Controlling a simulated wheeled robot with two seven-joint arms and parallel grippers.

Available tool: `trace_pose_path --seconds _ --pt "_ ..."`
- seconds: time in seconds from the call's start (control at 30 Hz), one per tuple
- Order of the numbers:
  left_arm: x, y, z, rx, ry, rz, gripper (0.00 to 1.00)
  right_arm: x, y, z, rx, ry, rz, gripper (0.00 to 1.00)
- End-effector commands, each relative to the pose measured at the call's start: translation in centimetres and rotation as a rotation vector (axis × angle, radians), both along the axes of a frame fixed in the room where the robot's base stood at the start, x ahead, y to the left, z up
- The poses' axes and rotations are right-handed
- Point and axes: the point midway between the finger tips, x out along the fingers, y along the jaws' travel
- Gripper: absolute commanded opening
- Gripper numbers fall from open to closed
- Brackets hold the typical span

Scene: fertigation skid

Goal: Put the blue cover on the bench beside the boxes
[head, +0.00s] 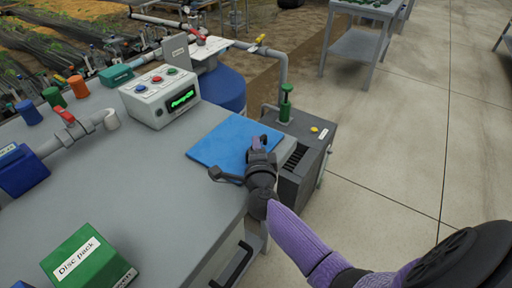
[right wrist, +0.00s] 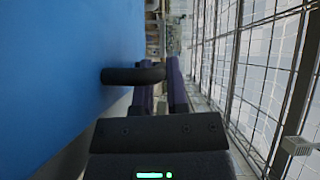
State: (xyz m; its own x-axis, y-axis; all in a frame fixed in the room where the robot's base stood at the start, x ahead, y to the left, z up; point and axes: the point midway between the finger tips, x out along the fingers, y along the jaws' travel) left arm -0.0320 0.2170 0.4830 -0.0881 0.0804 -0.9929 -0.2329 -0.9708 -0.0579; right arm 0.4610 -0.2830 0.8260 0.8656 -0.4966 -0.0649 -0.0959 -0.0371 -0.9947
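The blue cover (head: 222,142) is a flat square panel. It lies level at the right edge of the grey bench (head: 150,190), beside the dark-grey unit; I cannot tell if it touches the bench. My right gripper (head: 257,143) is at the cover's near right side. In the right wrist view the cover (right wrist: 50,80) fills the left, and a black handle (right wrist: 125,76) reaches from it between my right fingers (right wrist: 161,90), which look closed around it. A green box labelled "Disc pack" (head: 75,258) stands on the bench at the near left. My left gripper is not in view.
A control box (head: 158,97) with buttons and a green display stands behind the cover. A grey pipe with a red valve (head: 66,117) is at the left. The dark-grey unit (head: 308,143) has a green-handled valve (head: 286,103). The bench between green box and cover is clear.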

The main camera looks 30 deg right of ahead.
Motion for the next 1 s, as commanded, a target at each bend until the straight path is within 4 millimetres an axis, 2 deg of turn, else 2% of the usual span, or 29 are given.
trace_pose_path --seconds 0.03,0.13,0.17,0.5,0.57,0.8,1.0 --pt "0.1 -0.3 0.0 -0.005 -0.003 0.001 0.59 0.0 0.0 0.0 0.0 0.0 0.0 0.28" --pt "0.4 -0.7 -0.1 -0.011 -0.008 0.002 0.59 0.0 0.0 0.0 0.0 0.0 0.0 0.49" --pt "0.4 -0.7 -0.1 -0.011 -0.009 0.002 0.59 0.0 0.0 0.0 0.0 0.0 0.0 0.52" --pt "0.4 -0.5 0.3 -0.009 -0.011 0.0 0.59 -0.2 0.2 0.4 -0.001 0.001 0.001 0.52" --pt "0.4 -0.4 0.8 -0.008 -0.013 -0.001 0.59 -0.9 0.6 0.5 0.0 0.001 0.002 0.52" --pt "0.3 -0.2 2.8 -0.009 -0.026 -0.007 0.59 -5.7 3.3 1.0 0.001 0.002 0.001 0.52" --pt "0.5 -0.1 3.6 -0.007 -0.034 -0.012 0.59 -9.3 5.3 1.1 0.001 0.002 0.0 0.52"
